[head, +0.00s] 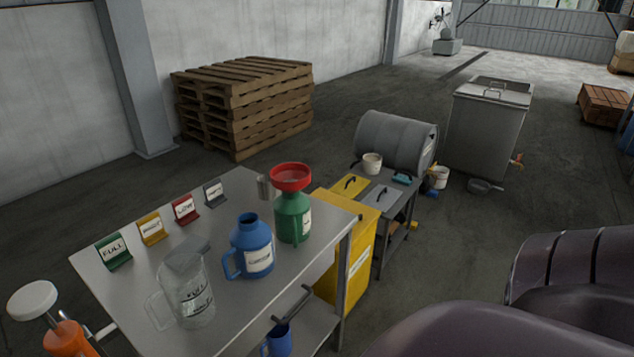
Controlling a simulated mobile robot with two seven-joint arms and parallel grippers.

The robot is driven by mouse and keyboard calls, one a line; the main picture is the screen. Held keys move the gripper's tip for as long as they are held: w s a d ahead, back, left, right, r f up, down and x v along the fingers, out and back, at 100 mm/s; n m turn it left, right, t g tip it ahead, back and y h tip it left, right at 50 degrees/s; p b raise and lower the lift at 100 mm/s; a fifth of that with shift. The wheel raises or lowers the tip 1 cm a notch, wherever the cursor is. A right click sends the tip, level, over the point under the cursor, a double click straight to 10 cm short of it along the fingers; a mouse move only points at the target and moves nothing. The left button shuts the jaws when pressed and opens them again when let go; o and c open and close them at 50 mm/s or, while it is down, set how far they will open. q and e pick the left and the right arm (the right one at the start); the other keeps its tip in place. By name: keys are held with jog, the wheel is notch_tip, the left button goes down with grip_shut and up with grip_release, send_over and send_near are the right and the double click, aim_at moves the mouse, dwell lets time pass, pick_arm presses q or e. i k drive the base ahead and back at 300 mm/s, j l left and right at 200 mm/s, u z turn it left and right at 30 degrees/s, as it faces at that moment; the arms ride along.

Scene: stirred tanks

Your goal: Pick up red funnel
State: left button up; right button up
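The red funnel (290,180) sits in the mouth of a green jug (292,222) with a white label, at the far right part of the grey table (120,285). Its wide rim faces up and its spout is hidden inside the jug. A blue jug (250,245) with a handle stands just left of and nearer than the green jug. Neither of my grippers shows in the head view.
A clear pitcher (187,290) stands at the table's near left. Several label stands, including a green one (114,252), line the back edge. A yellow bin (350,262) stands right of the table. Large dark rounded shapes (570,285) fill the lower right.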

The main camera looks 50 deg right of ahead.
aim_at(289, 177)
jog(key=z, duration=1.35)
jog(key=l+u, duration=0.2)
jog(key=u, duration=0.2)
jog(key=l+u, duration=0.5)
jog(key=u, duration=0.25)
jog(key=i+l, duration=0.05)
